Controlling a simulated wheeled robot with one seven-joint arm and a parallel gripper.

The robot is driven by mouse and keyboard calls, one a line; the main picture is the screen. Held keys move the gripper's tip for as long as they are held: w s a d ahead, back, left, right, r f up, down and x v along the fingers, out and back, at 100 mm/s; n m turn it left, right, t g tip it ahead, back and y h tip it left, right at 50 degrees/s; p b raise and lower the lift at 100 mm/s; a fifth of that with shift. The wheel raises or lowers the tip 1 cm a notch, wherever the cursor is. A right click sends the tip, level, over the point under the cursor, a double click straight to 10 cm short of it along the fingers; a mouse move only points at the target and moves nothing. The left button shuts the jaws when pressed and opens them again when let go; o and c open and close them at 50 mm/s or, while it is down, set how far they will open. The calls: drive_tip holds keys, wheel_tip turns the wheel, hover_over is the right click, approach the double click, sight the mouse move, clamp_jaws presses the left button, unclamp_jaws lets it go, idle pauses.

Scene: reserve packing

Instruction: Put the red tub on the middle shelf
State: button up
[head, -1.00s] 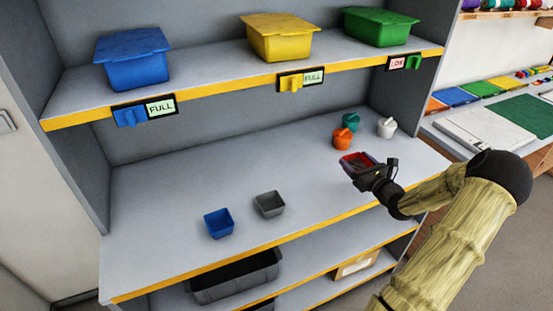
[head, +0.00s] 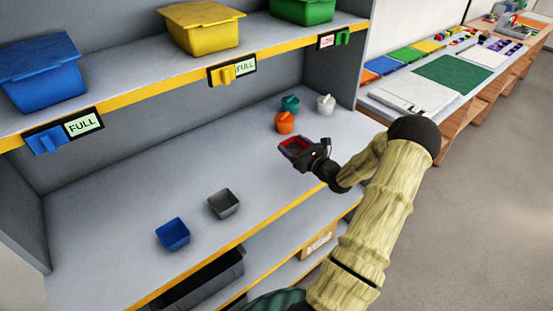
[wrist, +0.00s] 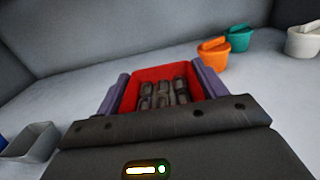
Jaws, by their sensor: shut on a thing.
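The red tub (wrist: 133,80) is between the purple-grey fingers of my gripper (wrist: 162,84) in the wrist view, with several dark pieces inside. My gripper is shut on it. In the head view the red tub (head: 293,146) is at the tip of my gripper (head: 300,150), over the right part of the middle shelf (head: 110,205). Whether the tub touches the shelf or hangs just above it I cannot tell. Its underside is hidden.
A blue tub (head: 172,234) and a grey tub (head: 223,203) stand front left on the middle shelf. Orange (head: 285,123), teal (head: 289,104) and white (head: 326,104) pots stand at its back right. Lidded blue (head: 40,75), yellow (head: 200,28) and green (head: 303,10) bins fill the upper shelf.

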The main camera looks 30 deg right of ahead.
drive_tip(key=shift+f, duration=1.25)
drive_tip(key=shift+f+p, duration=0.5)
drive_tip(key=shift+f, duration=1.6)
drive_tip(key=shift+f, duration=0.15)
drive_tip(key=o, duration=1.1)
